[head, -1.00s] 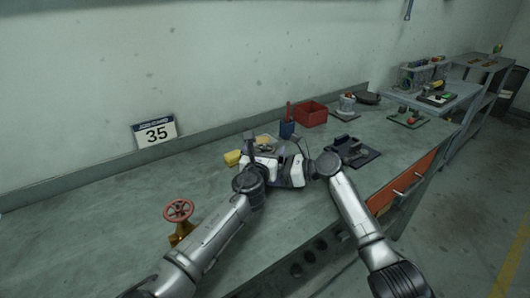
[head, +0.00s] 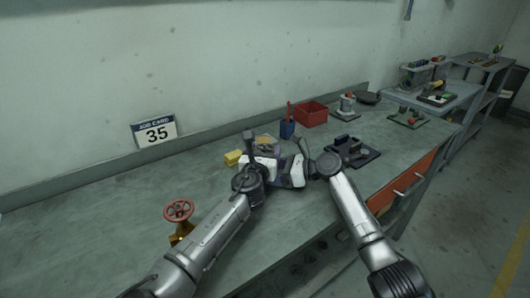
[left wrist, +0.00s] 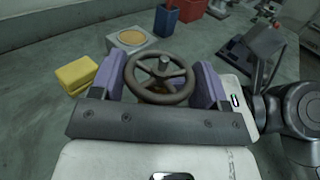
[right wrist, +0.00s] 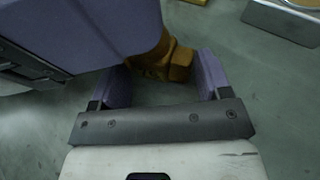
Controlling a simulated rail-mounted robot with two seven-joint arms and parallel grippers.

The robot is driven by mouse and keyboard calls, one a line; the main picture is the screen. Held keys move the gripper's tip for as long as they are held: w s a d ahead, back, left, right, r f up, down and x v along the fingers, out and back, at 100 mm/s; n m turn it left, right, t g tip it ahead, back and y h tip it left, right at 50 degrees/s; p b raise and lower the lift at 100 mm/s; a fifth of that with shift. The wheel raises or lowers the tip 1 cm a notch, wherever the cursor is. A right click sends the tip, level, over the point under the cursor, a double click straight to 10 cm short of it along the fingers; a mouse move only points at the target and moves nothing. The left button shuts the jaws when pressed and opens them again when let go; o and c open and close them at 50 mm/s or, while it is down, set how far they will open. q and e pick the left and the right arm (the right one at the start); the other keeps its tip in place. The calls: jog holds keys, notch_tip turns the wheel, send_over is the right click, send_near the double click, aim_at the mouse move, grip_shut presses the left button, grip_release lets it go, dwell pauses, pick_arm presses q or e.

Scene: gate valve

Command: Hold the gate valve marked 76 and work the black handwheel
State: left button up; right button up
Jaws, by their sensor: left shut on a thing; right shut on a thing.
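The black handwheel (left wrist: 160,98) shows in the left wrist view between the purple fingers of my left gripper (left wrist: 163,80), which is shut on it. In the right wrist view my right gripper (right wrist: 163,75) is shut on the brass valve body (right wrist: 178,66). A purple finger of my left gripper fills that view's upper left and hides part of the valve. In the head view my left gripper (head: 268,164) and right gripper (head: 294,171) meet over the bench and mostly hide the valve. No mark 76 is readable.
A brass valve with a red handwheel (head: 179,211) stands at left. A card reading 35 (head: 155,132) leans at the wall. A yellow block (left wrist: 75,74), blue cup (head: 287,130), red bin (head: 311,114) and black fixture (head: 352,151) surround the grippers. The bench's left is mostly clear.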

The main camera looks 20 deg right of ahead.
aim_at(266, 150)
pick_arm(q)
jog(key=shift+s+d+m+g+h, duration=0.1)
jog(key=shift+d+m+g+h, duration=0.1)
jog(key=shift+m+g+h, duration=0.35)
jog(key=shift+s+d+m+h, duration=0.1)
jog(key=shift+m+h, duration=0.15)
jog(key=shift+h, duration=0.3)
jog(key=o, duration=0.9)
jog(key=shift+r, duration=0.2)
notch_tip(266, 150, up, 10)
jog(key=shift+f, duration=0.25)
